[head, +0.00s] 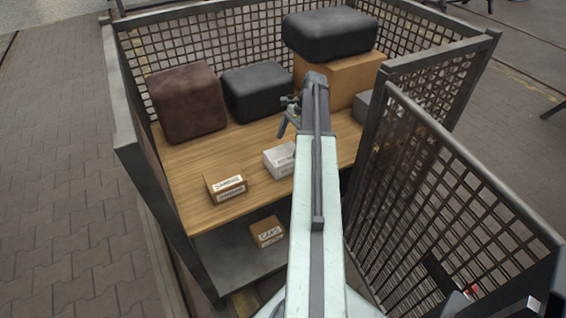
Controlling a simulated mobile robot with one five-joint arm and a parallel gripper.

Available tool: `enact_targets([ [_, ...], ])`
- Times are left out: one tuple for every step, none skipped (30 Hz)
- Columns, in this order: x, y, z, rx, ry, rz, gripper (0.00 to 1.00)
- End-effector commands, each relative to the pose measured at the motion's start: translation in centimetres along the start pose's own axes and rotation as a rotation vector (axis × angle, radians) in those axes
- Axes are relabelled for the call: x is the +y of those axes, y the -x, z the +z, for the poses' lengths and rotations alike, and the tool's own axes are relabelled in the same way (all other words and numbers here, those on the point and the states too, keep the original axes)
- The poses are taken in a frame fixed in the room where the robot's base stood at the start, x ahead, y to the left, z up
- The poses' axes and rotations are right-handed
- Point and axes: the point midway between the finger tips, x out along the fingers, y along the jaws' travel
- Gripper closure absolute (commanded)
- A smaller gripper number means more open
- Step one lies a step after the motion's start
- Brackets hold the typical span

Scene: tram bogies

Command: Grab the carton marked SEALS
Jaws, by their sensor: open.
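A small brown carton (226,186) sits on the wooden upper shelf near its front edge; its white label has print too small to read surely. A pale grey carton (279,160) stands to its right, partly hidden by my arm, and its marking is not readable. Another brown carton (268,234) is on the lower shelf, with a label that seems to read CAPS. I cannot tell which carton is marked SEALS. My gripper (287,116) is open and empty, beyond the pale carton in the picture and apart from it.
A mesh-sided cage surrounds the wooden shelf (215,207). At the back are a brown bag (188,103), a dark bag (256,92) and a large tan box (340,78) with a black case (331,34) on top. A mesh door (440,190) stands open at right.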

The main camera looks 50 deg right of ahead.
Motion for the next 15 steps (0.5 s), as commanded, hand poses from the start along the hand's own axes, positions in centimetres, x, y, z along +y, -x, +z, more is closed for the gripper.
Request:
enact_targets([
  [0.1, -1.3, -0.2, 0.000, 0.001, 0.000, 0.00],
  [0.1, -1.7, -0.3, 0.000, 0.001, 0.000, 0.00],
  [0.1, -2.0, -0.3, 0.000, 0.001, 0.000, 0.00],
  [0.1, -2.1, -0.2, 0.001, 0.001, -0.001, 0.00],
  [0.1, -2.1, -0.2, 0.001, 0.000, -0.001, 0.00],
  [0.1, -2.0, -0.1, 0.001, 0.000, -0.001, 0.00],
  [0.1, -2.0, -0.1, 0.001, 0.000, -0.001, 0.00],
  [0.1, -2.1, -0.2, 0.001, 0.000, -0.001, 0.00],
  [0.1, -2.4, -0.2, 0.001, 0.001, -0.001, 0.00],
  [0.1, -2.8, -0.3, 0.001, 0.001, -0.001, 0.00],
  [0.2, -3.2, -0.4, 0.001, 0.001, -0.001, 0.00],
  [0.2, -3.9, -0.5, 0.001, 0.001, -0.001, 0.00],
  [0.3, -4.4, -0.5, 0.001, 0.001, -0.001, 0.00],
  [0.3, -5.0, -0.6, 0.001, 0.001, 0.000, 0.00],
  [0.4, -5.7, -0.7, 0.001, 0.001, 0.000, 0.00],
])
